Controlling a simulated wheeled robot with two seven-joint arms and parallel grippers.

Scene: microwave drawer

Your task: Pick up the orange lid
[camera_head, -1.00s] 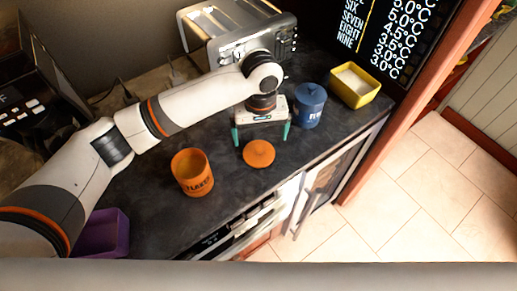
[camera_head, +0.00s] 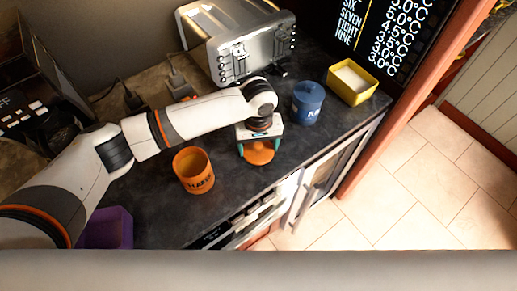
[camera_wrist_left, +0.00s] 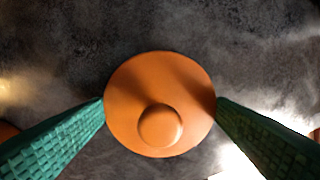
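The orange lid (camera_head: 258,155), round with a knob on top, lies on the dark countertop near its front edge. My left gripper (camera_head: 259,149) is right over it, pointing down. In the left wrist view the lid (camera_wrist_left: 135,85) lies between the two green fingers of the left gripper (camera_wrist_left: 160,103). The fingertips are at its left and right rims; I cannot tell whether they touch. The gripper is open, with nothing visibly lifted. In the head view the gripper body hides the back part of the lid. My right gripper is not in view.
An open orange canister (camera_head: 194,172) stands left of the lid. A blue lidded canister (camera_head: 308,101) stands behind right, beside a yellow container (camera_head: 352,80). A toaster (camera_head: 240,45) is at the back. A purple container (camera_head: 108,230) is at lower left.

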